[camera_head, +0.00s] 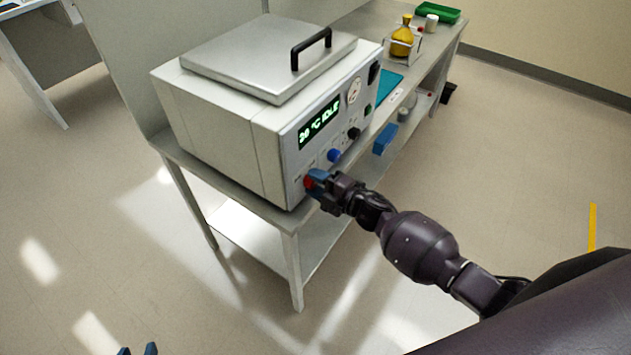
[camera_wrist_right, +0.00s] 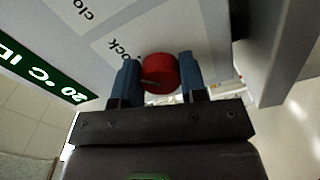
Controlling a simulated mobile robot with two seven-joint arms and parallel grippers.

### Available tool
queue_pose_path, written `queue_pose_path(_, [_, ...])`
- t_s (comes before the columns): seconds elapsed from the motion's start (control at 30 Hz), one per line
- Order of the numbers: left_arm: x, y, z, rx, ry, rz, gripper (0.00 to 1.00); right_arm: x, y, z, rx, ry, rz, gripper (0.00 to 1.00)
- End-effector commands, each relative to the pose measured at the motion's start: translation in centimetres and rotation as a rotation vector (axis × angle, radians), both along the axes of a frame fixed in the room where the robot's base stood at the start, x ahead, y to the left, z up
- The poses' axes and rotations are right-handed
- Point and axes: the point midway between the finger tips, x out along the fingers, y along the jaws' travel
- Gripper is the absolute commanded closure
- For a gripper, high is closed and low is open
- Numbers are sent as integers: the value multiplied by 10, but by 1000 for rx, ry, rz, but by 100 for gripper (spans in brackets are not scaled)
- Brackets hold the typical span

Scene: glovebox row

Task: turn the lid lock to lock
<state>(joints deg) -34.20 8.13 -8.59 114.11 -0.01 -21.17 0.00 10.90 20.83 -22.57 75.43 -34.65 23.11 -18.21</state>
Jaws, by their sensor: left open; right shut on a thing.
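The lid lock is a red knob (camera_head: 309,182) low on the front panel of a grey box-shaped machine (camera_head: 222,128). In the right wrist view the red knob (camera_wrist_right: 160,73) sits between the two blue fingers of my right gripper (camera_wrist_right: 158,80), which is shut on it. A printed label ending in "ock" (camera_wrist_right: 128,48) is beside the knob, partly hidden. My right gripper (camera_head: 318,185) also shows in the head view at the panel's lower corner. My left gripper (camera_head: 137,350) is open and empty at the bottom edge, only its blue fingertips showing. The metal lid (camera_head: 255,55) lies down on the machine.
A display (camera_head: 319,123) reads 20 °C IDLE. A blue knob (camera_head: 334,155), a black knob (camera_head: 354,134) and a gauge (camera_head: 354,90) are on the same panel. The bench (camera_head: 293,228) also bears a yellow flask (camera_head: 402,38) and a green tray (camera_head: 438,13). The floor in front is clear.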

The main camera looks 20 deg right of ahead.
Motion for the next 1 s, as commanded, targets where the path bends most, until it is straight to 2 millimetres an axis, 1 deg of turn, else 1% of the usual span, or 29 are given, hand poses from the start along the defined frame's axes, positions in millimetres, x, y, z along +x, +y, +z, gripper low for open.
queue_pose_path(0.27, [-5,1,-3,0,9,2,57,0,0,-1,3,2,0,85])
queue_pose_path(0.3, [-5,1,-3,1,10,3,57,0,0,-1,3,2,0,58])
queue_pose_path(0.43, [-6,1,-4,1,12,3,57,0,0,0,2,2,0,38])
queue_pose_path(0.47, [-6,1,-4,1,11,3,57,0,0,0,2,2,0,35])
queue_pose_path(0.77, [-4,1,-3,0,8,2,57,-2,-1,0,2,1,0,35])
queue_pose_path(0.87, [-3,1,-2,1,6,1,57,-8,-7,-1,0,2,-2,35])
queue_pose_path(1.0, [-1,0,0,0,2,0,57,-24,-19,-1,0,2,-1,35])
